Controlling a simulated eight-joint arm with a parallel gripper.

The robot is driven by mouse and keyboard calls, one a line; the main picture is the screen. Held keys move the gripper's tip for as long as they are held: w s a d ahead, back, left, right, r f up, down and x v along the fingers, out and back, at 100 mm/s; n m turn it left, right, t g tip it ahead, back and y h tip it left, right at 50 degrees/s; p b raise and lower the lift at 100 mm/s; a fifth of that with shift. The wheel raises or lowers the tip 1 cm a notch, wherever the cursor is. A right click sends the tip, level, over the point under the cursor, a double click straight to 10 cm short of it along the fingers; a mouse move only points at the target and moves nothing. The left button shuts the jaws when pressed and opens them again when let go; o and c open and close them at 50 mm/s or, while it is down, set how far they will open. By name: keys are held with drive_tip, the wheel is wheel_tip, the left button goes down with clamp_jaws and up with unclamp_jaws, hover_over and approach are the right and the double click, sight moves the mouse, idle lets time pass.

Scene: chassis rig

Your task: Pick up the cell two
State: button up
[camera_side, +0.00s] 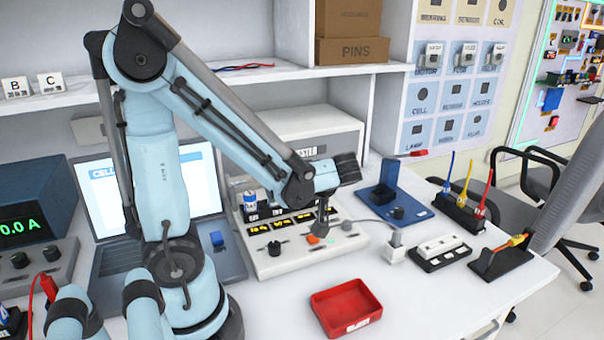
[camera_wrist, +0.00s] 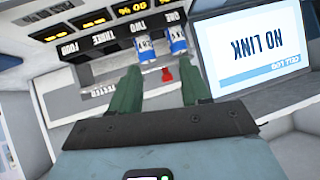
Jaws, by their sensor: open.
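Two blue-and-white cells stand in the tester's slots in the wrist view. Cell two (camera_wrist: 146,50) is by the upside-down TWO label, and cell one (camera_wrist: 177,42) is by the ONE label. My gripper (camera_wrist: 160,80) has its two green fingers wide apart, with nothing between them. Both cells show beyond the fingertips, apart from them. In the side view, my gripper (camera_side: 322,215) hangs over the right part of the tester (camera_side: 270,262). One cell (camera_side: 250,204) shows there at the tester's left slots; I cannot clearly make out the other behind my arm.
An open laptop (camera_side: 112,262) stands left of the tester, and its screen (camera_wrist: 252,48) reads NO LINK. A red tray (camera_side: 346,308) sits in front. A blue stand (camera_side: 389,195) and a white socket block (camera_side: 440,247) are to the right. Shelves rise behind.

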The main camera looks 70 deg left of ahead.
sight(250, 194)
drive_tip(key=s+a+f+n, duration=0.1)
drive_tip(key=s+a, duration=0.1)
drive_tip(key=a, duration=0.1)
drive_tip(key=s+a+f+n+g, duration=0.1)
drive_tip(key=a+f, duration=0.1)
drive_tip(key=a, duration=0.2)
drive_tip(key=s+a+f+n+g+y, duration=0.1)
drive_tip(key=s+a+f, duration=0.1)
drive_tip(key=a, duration=0.1)
drive_tip(key=shift+s+a+n, duration=0.35)
drive_tip(key=shift+a+n, duration=0.05)
drive_tip(key=c, duration=0.8)
